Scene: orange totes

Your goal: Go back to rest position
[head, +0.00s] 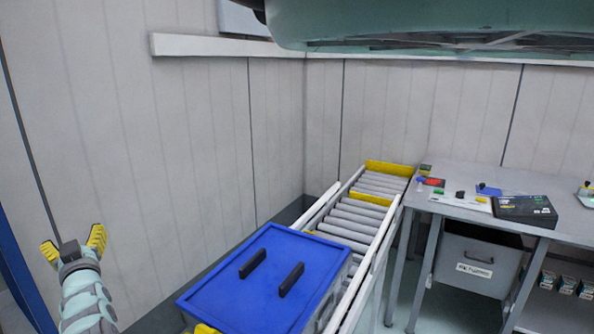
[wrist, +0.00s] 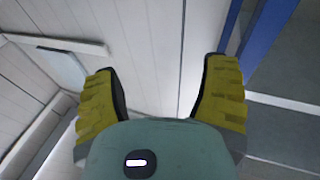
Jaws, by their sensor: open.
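My gripper (head: 73,245) is at the lower left of the head view, raised in front of the pale panelled wall, with its yellow fingers spread apart. In the wrist view my gripper (wrist: 160,85) shows two yellow fingers with dark inner pads, wide open, and nothing between them. Behind them are the wall and part of a blue post. My gripper touches nothing that I can see.
A grey table (head: 470,207) at the right holds a black box (head: 525,210) and small items. A grey bin (head: 478,262) is below. A blue post (wrist: 263,35) stands near my gripper.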

